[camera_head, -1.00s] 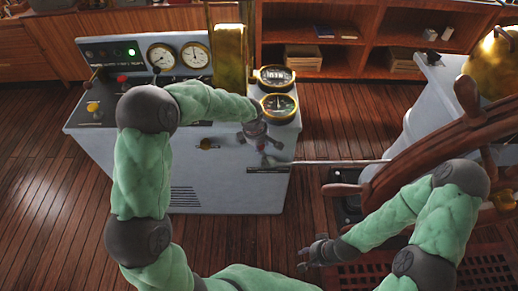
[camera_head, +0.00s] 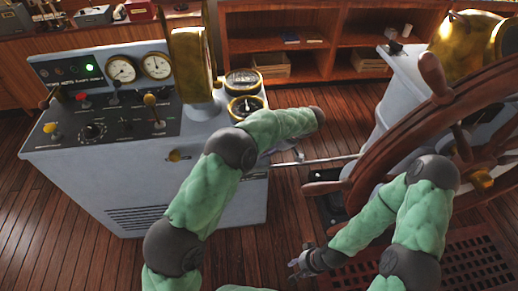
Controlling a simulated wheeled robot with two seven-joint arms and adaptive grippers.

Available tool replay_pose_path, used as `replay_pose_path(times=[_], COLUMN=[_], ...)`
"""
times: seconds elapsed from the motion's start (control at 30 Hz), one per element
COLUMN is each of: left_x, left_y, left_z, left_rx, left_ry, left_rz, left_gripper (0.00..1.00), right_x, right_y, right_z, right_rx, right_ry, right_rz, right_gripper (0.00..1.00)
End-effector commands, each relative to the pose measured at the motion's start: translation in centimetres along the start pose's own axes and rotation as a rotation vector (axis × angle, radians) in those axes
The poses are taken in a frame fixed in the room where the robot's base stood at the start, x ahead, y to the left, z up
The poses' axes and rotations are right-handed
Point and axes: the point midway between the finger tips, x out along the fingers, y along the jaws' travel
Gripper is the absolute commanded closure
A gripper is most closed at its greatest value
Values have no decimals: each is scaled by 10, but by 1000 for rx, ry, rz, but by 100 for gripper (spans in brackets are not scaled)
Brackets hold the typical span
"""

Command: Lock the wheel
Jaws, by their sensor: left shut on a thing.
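My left arm reaches over the console's right edge. My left gripper (camera_head: 291,153), largely hidden behind the forearm, is shut at the rod near the console. My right gripper (camera_head: 303,262) is low, left of and below the wheel, with fingers apart and empty.
The grey console (camera_head: 185,195) with gauges, knobs and a brass column (camera_head: 190,55) fills the left. A grey pedestal (camera_head: 395,95) stands behind the wheel. A floor grating (camera_head: 475,262) lies at lower right. Shelves (camera_head: 285,25) line the back.

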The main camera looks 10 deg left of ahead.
Motion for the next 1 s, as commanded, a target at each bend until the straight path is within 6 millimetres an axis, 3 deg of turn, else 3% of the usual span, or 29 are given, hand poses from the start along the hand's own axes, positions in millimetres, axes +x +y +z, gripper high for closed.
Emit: replay_pose_path(times=[0.3, 0.83, 0.87, 1.0], left_x=[0, 1, 1, 1], left_y=[2, 2, 1, 2], left_z=[13, 18, 18, 18], left_rx=[20, 27, 27, 27], left_ry=[80, 89, 89, 89], left_rz=[-16, -16, -17, -17], left_gripper=[100, 100, 56, 54], right_x=[1, 2, 2, 2], right_y=[0, 1, 1, 1], right_z=[0, 0, 0, 0], right_rx=[0, 0, 0, 0], right_ry=[0, 0, 0, 0], right_rz=[0, 0, 0, 0], right_gripper=[60, 60, 60, 60])
